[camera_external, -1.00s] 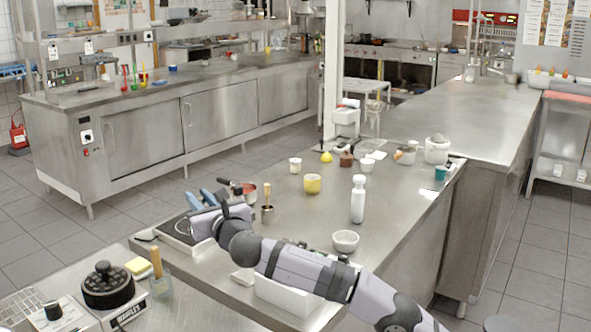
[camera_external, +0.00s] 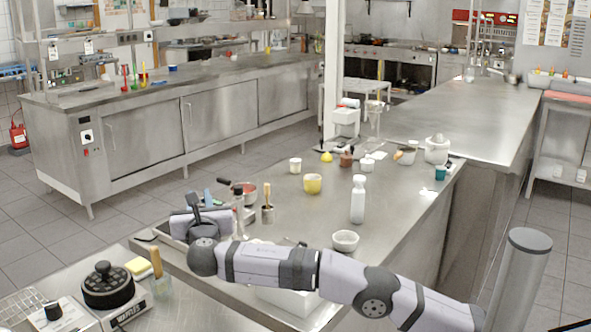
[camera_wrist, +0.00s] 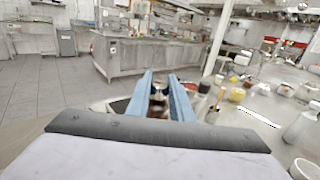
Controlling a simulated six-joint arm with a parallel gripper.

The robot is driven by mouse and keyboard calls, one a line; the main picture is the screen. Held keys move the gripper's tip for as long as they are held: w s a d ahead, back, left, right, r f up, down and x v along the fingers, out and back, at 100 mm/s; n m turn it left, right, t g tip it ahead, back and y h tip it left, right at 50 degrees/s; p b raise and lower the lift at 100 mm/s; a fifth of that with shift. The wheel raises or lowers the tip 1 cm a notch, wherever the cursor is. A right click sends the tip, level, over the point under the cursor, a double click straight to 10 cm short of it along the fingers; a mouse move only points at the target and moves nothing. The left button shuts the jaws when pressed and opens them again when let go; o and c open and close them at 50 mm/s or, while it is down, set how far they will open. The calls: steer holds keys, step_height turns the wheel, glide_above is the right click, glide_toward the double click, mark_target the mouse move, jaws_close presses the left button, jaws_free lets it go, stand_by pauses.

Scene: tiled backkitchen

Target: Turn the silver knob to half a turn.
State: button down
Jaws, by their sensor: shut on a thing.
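The silver knob (camera_wrist: 158,96) shows in the wrist view as a small shiny, partly dark piece between the two blue fingers. My gripper (camera_wrist: 162,84) is shut on it, with a finger on either side. The fingers hide much of the knob, so its turn angle cannot be read. In the external view my gripper (camera_external: 208,198) is at the left end of the steel counter, with a blue finger showing past my wrist. The knob cannot be made out there, hidden by my wrist.
A white bottle (camera_external: 358,200), a white bowl (camera_external: 345,241), a yellow cup (camera_external: 312,184) and a red-filled pan (camera_external: 249,188) stand on the steel counter (camera_external: 300,215). A waffle maker (camera_external: 108,286) is at the front left. The floor left of the counter is free.

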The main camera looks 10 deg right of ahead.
steer(key=h+p, duration=0.1)
steer(key=p, duration=0.2)
steer(key=shift+m, duration=0.3)
steer(key=shift+d+f+h+p, duration=0.15)
steer(key=shift+h+p, duration=0.15)
steer(key=shift+p, duration=0.55)
steer(key=c, duration=1.6)
jaws_free()
steer(key=shift+o, duration=0.2)
steer(key=s+b, duration=0.2)
steer(key=s, duration=0.5)
steer(key=shift+s, duration=0.15)
